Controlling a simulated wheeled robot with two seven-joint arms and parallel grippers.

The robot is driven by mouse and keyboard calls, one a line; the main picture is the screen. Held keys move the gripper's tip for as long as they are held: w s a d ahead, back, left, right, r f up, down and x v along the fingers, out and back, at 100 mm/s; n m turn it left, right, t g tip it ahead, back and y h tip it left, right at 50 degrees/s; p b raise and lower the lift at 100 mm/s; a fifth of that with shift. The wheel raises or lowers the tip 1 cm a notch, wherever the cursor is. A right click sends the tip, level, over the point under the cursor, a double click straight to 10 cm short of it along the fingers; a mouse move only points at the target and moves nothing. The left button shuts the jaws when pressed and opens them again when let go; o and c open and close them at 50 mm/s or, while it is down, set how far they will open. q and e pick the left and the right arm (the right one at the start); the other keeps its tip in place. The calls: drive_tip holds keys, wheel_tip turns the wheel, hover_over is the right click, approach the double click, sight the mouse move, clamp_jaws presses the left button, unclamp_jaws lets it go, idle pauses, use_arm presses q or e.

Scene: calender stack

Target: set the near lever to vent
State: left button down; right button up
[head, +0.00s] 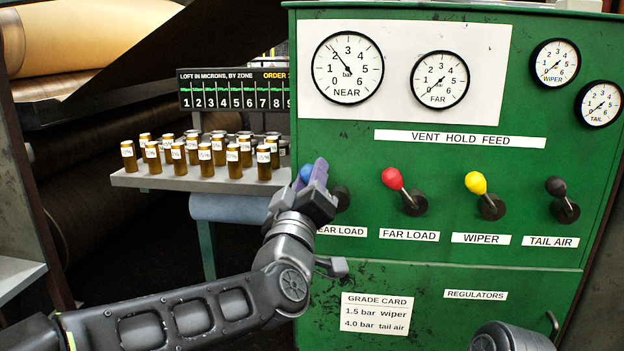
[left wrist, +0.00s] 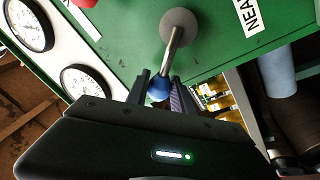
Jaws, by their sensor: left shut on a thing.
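The near lever has a blue knob (head: 306,173) and a dark round base (head: 342,198) on the green panel, above a partly hidden NEAR LOAD label (head: 341,231). My left gripper (head: 313,178) is shut on this knob and hides most of the lever. In the left wrist view the blue knob (left wrist: 159,88) sits between the two fingers, with its metal stem running up to the grey base (left wrist: 180,25). The knob stands up and left of its base. The VENT HOLD FEED strip (head: 460,139) is above the levers, with VENT at its left end. My right gripper is not in view.
The red far load lever (head: 392,179), yellow wiper lever (head: 476,183) and black tail air lever (head: 556,187) stand to the right. The NEAR gauge (head: 347,68) is above. A shelf (head: 190,182) with several amber, white-labelled containers is close on the left.

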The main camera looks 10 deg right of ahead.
use_arm(q)
drive_tip(key=c, duration=1.1)
unclamp_jaws()
drive_tip(key=v, duration=0.7)
drive_tip(key=shift+s+a+f, duration=0.15)
drive_tip(key=shift+s+f, duration=0.1)
drive_tip(key=shift+s, duration=0.1)
